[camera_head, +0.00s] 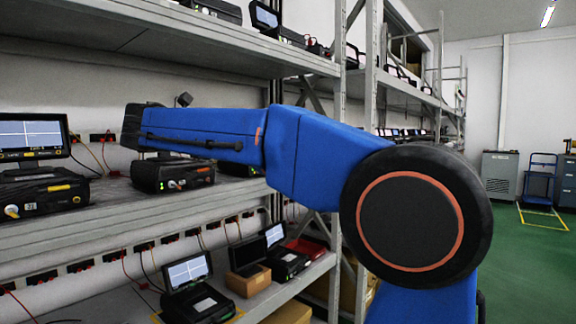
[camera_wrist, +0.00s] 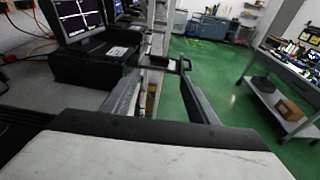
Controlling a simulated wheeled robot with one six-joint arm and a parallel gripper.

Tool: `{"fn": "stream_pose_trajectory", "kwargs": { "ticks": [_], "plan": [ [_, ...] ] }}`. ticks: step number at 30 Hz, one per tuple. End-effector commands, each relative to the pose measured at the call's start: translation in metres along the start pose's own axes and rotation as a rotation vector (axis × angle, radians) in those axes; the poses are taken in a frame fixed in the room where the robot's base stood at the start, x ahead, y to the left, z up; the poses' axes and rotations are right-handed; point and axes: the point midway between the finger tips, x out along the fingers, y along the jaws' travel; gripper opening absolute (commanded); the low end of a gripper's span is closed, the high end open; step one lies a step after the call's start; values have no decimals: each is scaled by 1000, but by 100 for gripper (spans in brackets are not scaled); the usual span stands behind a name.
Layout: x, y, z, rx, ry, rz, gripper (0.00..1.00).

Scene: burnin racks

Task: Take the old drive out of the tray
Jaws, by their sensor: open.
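My gripper (camera_wrist: 160,68) shows in the wrist view with its two grey fingers apart. A dark frame-like piece (camera_wrist: 166,62) shows around the fingertips; I cannot tell whether it is part of the gripper. Nothing is clearly held. In the head view my blue arm reaches left across the upper shelf, and the gripper cannot be made out. I cannot pick out the old drive or its tray. A black unit with green lights (camera_head: 172,175) sits on the shelf below my forearm. A black unit with a lit screen (camera_wrist: 95,58) stands left of the fingers in the wrist view.
Another screen unit (camera_head: 40,190) stands on the shelf at left. The lower shelf holds screen units (camera_head: 195,300), a brown box (camera_head: 249,281) and a red tray (camera_head: 305,246). A rack post (camera_head: 341,120) stands near my arm. The green floor (camera_head: 520,265) at right is largely open.

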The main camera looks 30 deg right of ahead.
Motion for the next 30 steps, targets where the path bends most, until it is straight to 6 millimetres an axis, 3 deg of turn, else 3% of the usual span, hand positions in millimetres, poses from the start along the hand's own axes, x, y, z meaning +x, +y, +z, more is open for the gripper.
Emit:
{"fn": "stream_pose_trajectory", "kwargs": {
  "ticks": [5, 21, 30],
  "plan": [
    [16, 1, 3, -10, -10, -5, 54],
    [102, 1, 2, -8, -8, -5, 54],
    [121, 1, 2, -8, -8, -3, 54]
  ]
}}
